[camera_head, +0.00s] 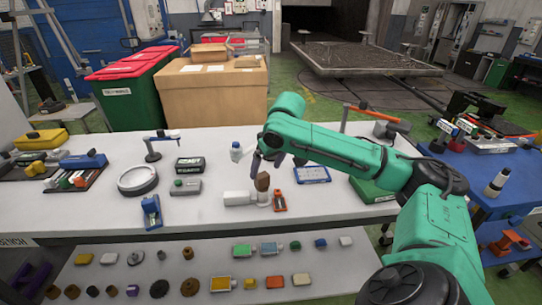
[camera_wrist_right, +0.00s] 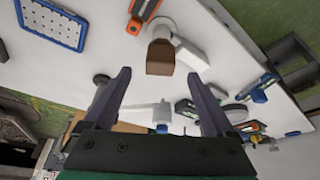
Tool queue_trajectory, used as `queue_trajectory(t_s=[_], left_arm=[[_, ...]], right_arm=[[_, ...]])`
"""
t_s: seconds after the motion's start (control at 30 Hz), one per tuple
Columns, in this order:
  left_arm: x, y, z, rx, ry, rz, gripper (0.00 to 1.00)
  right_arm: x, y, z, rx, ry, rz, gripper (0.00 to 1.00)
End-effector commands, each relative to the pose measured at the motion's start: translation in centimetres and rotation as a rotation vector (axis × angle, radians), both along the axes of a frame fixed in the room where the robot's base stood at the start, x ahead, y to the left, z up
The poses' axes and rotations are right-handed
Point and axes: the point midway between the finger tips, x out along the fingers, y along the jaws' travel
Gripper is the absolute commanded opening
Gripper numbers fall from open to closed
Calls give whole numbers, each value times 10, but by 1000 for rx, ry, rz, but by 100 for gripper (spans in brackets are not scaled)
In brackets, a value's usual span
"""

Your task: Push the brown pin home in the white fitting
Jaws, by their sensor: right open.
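The brown pin (camera_head: 263,181) stands in the short upright socket of the white fitting (camera_head: 238,198), which lies on the white bench. The pin's upper part sticks out above the socket; how deep it sits is hidden. In the right wrist view the brown pin (camera_wrist_right: 160,58) shows just beyond the fingertips, with the white fitting (camera_wrist_right: 192,55) behind it. My right gripper (camera_head: 266,162) is above the pin in the head view. In the wrist view its two dark fingers (camera_wrist_right: 159,75) are apart with nothing between them. My left gripper is not seen.
An orange tool (camera_head: 279,201) lies close to the right of the fitting. A blue-framed tray (camera_head: 312,174), a grey-green box (camera_head: 186,187), a round white dial (camera_head: 138,180) and a blue holder (camera_head: 151,212) are nearby. A lower shelf (camera_head: 205,260) holds several small parts.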

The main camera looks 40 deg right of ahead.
Motion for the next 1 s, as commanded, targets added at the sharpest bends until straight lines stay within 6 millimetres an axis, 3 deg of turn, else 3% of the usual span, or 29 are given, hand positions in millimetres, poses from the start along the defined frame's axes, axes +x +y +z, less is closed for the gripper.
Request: queue_trajectory(t_s=[0.2, 0.33, 1.0], left_arm=[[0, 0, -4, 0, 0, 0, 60], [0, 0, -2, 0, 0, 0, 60], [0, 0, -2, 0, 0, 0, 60]], right_arm=[[-23, 3, 58, -1, -4, 1, 90], [-31, 4, 78, 0, -1, 1, 90], [-34, 4, 83, 1, 1, 1, 90]])
